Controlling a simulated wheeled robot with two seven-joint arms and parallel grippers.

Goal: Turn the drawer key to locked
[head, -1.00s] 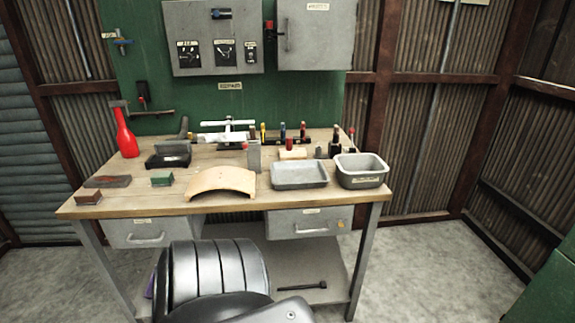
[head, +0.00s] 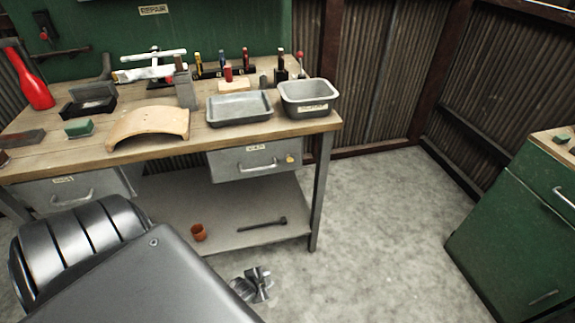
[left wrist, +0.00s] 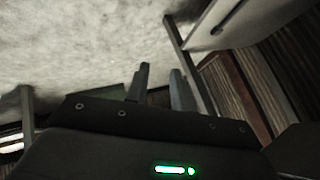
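The small brass-yellow drawer key (head: 290,159) sits at the right end of the grey right-hand drawer's front (head: 225,165), beside its bar handle. The key is too small to tell which way it is turned. My left gripper (head: 254,283) is low over the concrete floor, in front of and below the drawer, apart from it. In the left wrist view its two fingers (left wrist: 159,72) stand apart with nothing between them. My right gripper is not in view.
The workbench top (head: 60,150) carries a grey tray (head: 238,106), a grey bin (head: 309,97) and a curved wooden piece (head: 148,125). The lower shelf (head: 185,215) holds a clay pot (head: 198,232) and a hammer (head: 262,225). A green cabinet (head: 520,220) stands right. The floor between is clear.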

